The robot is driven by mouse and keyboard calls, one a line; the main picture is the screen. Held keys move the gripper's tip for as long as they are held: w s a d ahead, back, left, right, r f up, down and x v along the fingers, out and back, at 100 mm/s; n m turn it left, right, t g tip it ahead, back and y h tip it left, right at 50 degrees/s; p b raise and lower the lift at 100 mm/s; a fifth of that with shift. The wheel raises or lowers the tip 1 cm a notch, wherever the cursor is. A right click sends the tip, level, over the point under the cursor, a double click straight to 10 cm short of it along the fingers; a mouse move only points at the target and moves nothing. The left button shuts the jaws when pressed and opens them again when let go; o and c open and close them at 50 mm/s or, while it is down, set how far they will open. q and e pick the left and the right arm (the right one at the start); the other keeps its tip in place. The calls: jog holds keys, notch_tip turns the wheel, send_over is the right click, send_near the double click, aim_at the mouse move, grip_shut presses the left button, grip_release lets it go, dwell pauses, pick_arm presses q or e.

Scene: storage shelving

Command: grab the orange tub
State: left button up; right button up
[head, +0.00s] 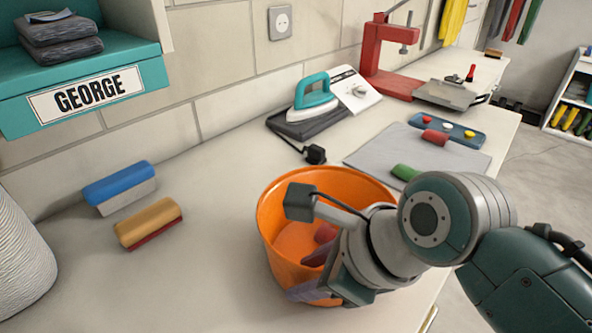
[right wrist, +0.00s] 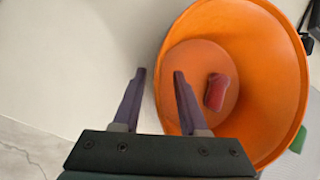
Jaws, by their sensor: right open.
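The orange tub (head: 350,186) stands upright on the pale worktop, and a small red item (head: 326,233) lies inside it. My right gripper (head: 297,277) is over the tub's near side, open and empty. In the right wrist view the tub (right wrist: 262,60) fills the right half, with the red item (right wrist: 217,92) on its floor. There, one finger of the right gripper (right wrist: 159,73) is over the inside and the other is outside, with the rim between them. My wrist hides part of the tub's right side in the head view. My left gripper is not in view.
Two brushes, blue (head: 119,183) and tan (head: 148,222), lie left of the tub. An iron (head: 313,99) on a dark base and its plug (head: 315,154) are behind it. A grey mat (head: 385,150) with a green roll (head: 404,172) is close on the right. Worktop (head: 190,285) at front left is clear.

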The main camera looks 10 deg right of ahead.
jog(key=shift+w+a+f, duration=0.2)
jog(key=shift+f, duration=0.25)
grip_shut()
dwell(0.3)
